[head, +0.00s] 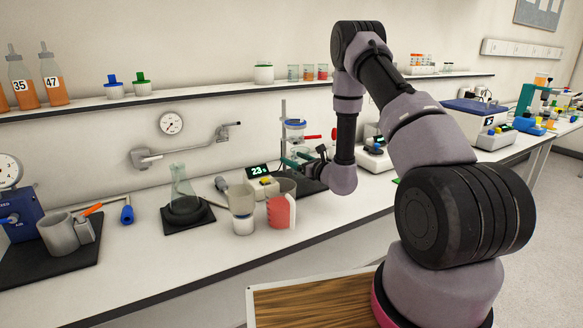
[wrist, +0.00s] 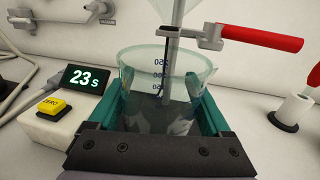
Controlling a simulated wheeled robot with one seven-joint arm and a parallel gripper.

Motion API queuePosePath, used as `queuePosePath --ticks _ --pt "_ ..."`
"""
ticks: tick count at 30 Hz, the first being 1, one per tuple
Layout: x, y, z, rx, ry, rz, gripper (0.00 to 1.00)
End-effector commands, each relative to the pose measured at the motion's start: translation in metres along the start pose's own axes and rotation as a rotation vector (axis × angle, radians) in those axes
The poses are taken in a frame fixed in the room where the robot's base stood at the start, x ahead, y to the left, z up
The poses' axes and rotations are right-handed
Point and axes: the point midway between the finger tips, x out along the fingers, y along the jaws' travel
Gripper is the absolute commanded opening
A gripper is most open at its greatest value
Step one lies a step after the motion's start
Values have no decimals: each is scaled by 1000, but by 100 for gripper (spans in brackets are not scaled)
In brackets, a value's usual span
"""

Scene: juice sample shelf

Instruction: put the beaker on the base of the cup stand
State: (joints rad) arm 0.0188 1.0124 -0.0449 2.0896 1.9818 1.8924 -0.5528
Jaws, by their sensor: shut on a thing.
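The clear beaker (wrist: 165,72), with dark volume marks, stands upright between the teal fingers of my gripper (wrist: 163,100) in the wrist view. My gripper is shut on it. The cup stand's metal rod (wrist: 170,75) shows just behind and through the beaker, and a clamp with a red handle (wrist: 262,38) sits above its right rim. In the head view my gripper (head: 300,160) is at the stand, below the blue-rimmed cup (head: 296,124). The dark base (head: 312,184) is partly hidden by my arm. I cannot tell whether the beaker touches it.
A timer box (wrist: 85,77) reading 23 s with a yellow button is close to the left of my gripper. A red cup (head: 280,211) and a pale cup (head: 242,212) stand in front on the bench. A flask (head: 182,190) stands farther left.

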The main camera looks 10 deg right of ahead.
Motion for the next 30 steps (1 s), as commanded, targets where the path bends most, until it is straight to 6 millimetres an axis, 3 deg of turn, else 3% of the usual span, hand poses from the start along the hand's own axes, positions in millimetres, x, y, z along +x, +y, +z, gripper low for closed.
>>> queuePosePath --ticks 7,13,24,25,26,30 --pt "20 0 0 -2 -1 0 24" --pt "18 0 -34 1 2 0 24" --pt "17 0 -38 0 1 -1 24" --pt "17 0 -38 0 1 -1 90" --pt "17 0 -38 0 1 -1 100" --pt "17 0 -38 0 1 -1 100"
